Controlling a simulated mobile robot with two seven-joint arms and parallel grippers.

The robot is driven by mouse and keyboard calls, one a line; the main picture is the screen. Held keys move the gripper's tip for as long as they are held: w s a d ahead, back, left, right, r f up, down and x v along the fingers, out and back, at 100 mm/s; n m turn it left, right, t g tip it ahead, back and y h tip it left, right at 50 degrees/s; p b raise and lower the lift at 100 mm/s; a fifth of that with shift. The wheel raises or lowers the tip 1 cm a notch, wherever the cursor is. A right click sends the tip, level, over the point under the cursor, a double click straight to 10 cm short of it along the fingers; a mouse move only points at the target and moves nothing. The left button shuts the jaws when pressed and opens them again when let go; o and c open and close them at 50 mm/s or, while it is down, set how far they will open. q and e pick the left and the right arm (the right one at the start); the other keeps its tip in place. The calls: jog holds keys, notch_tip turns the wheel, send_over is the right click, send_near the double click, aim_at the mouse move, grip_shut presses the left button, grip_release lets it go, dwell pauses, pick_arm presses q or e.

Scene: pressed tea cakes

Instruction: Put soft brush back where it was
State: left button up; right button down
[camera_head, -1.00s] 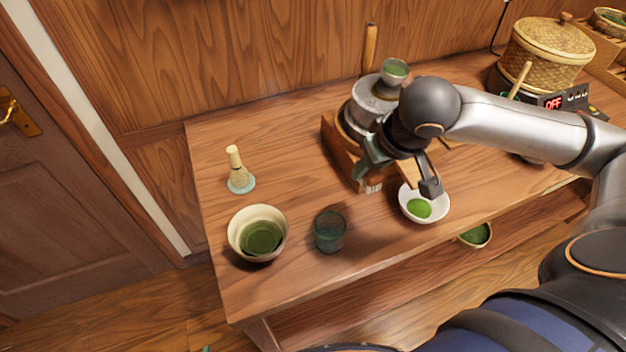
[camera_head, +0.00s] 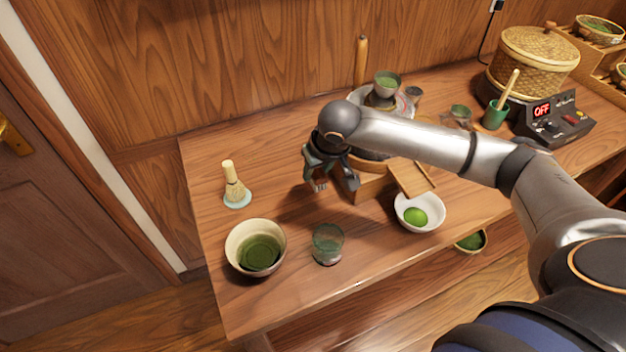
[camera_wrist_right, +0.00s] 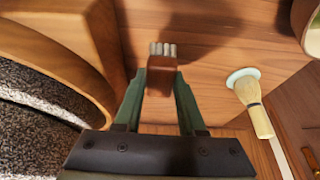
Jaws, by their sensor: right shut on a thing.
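My right gripper (camera_head: 329,178) is shut on the soft brush (camera_head: 320,185) and holds it above the table, left of the stone mill's wooden base (camera_head: 372,188). In the right wrist view, the brush's brown wooden body (camera_wrist_right: 161,78) sits between the two fingers, with pale bristle tufts pointing away from the gripper. My wrist and forearm hide part of the mill in the head view. My left gripper is not in view.
A bamboo whisk (camera_head: 233,184) on its holder, a tea bowl (camera_head: 233,246), and a glass (camera_head: 328,243) stand at the left and front. A white bowl (camera_head: 432,219) with green powder is right of centre. The table (camera_head: 280,205) between whisk and gripper is clear.

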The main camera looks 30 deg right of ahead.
aim_at(313, 181)
jog(key=shift+w+a+f, duration=0.15)
jog(key=shift+w+f, duration=0.25)
jog(key=shift+f, duration=0.1)
jog(key=shift+w+f, duration=0.15)
jog(key=shift+f, duration=1.6)
jog(key=shift+f, duration=0.15)
jog(key=c, duration=0.5)
grip_release()
jog(key=p+v, duration=0.1)
jog(key=v, duration=1.1)
jog(key=shift+r, duration=0.25)
jog(key=shift+f, duration=0.1)
